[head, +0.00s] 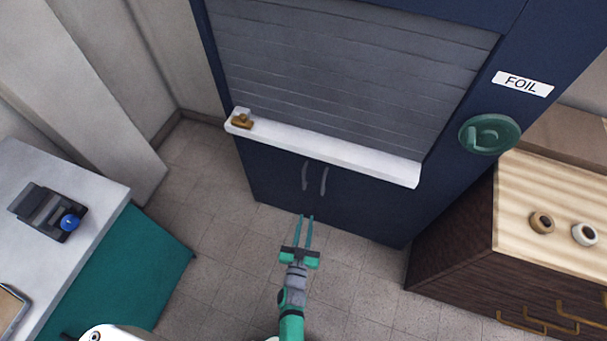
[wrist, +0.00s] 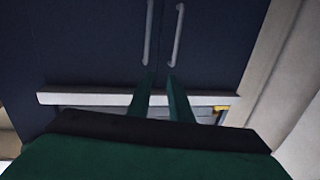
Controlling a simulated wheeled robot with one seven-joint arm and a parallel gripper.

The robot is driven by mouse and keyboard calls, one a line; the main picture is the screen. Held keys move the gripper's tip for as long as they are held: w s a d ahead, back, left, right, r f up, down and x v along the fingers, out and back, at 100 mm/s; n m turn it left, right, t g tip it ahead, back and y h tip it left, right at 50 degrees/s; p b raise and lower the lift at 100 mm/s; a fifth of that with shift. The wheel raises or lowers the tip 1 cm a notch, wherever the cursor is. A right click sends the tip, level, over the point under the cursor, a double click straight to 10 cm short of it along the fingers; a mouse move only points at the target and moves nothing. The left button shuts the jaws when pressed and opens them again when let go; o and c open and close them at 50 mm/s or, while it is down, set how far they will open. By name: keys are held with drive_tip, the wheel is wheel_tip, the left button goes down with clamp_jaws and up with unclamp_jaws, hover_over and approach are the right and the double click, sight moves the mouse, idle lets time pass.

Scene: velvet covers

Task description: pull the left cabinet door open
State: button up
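The left cabinet door (head: 270,172) is dark navy and looks shut, low on the tall cabinet under a white ledge. Its grey bar handle (head: 305,175) stands at the door's inner edge, beside the right door's handle (head: 323,181). My gripper (head: 306,216) is open and empty, with its two green fingers apart, just in front of and below the handles in the head view. The wrist view is turned over: the left door (wrist: 215,40) and its handle (wrist: 178,35) show on the right. My fingertips (wrist: 160,74) there do not enclose either handle.
The white ledge (head: 330,150) juts out above the doors, with a brass piece (head: 242,122) at its left end. A wooden-topped drawer unit (head: 555,205) stands right. A grey-topped counter (head: 100,190) stands left. Tiled floor between is clear.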

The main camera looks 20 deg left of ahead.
approach(303, 176)
drive_tip(key=w, duration=0.3)
drive_tip(key=w+a, duration=0.1)
drive_tip(key=w, duration=0.6)
drive_tip(key=shift+w+a+f, duration=0.1)
drive_tip(key=shift+w+a, duration=0.15)
drive_tip(key=shift+a, duration=0.1)
clamp_jaws()
